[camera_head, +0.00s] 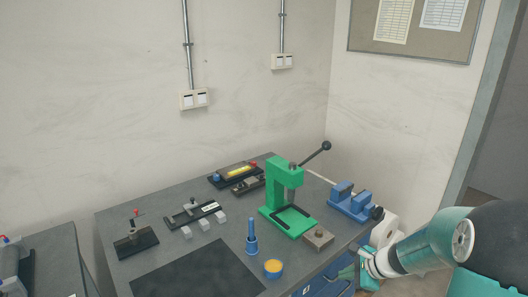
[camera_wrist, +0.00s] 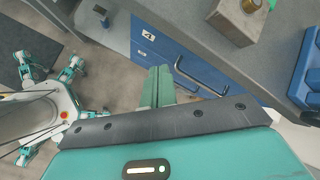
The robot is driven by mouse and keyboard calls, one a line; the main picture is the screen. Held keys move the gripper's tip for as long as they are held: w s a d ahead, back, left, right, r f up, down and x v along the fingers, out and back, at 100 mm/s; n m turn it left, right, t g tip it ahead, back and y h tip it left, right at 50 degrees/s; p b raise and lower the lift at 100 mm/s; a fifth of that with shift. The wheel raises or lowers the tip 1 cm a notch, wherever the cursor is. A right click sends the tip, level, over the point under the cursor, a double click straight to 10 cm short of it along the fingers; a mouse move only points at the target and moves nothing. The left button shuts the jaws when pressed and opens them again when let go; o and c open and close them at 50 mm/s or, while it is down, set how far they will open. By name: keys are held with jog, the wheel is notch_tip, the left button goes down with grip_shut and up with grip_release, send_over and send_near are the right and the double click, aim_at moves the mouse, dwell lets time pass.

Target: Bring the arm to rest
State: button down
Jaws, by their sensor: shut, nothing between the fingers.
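My gripper (camera_head: 347,273) is at the lower right in the body view, off the front right edge of the grey workbench (camera_head: 165,206). My teal and white arm reaches in from the right. In the wrist view my gripper's green fingers (camera_wrist: 158,86) are together with nothing between them. They point toward the blue drawer front (camera_wrist: 180,62) under the bench and appear apart from it.
A green press (camera_head: 285,190), a blue vise (camera_head: 350,200) and a metal block (camera_head: 318,237) stand near the bench's right side. A yellow-topped cup (camera_head: 273,268) and a blue tool (camera_head: 251,240) stand near the front. Floor (camera_wrist: 112,85) shows below my gripper.

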jog(key=s+a+r+n+g+h, duration=0.1)
jog(key=s+a+r+n, duration=0.35)
jog(key=s+r, duration=0.2)
jog(key=s+a+r+n+h, duration=0.1)
jog(key=s+a+r+n, duration=0.4)
jog(key=r, duration=0.3)
jog(key=s+r+n+h, duration=0.2)
jog(key=s+r+n, duration=0.1)
jog(key=s+n, duration=0.2)
jog(key=s+r+n+t+h, duration=0.1)
jog(key=s+r+n, duration=0.2)
jog(key=s+n, duration=0.2)
jog(key=shift+s+d+r+h, duration=0.4)
jog(key=shift+s, duration=1.3)
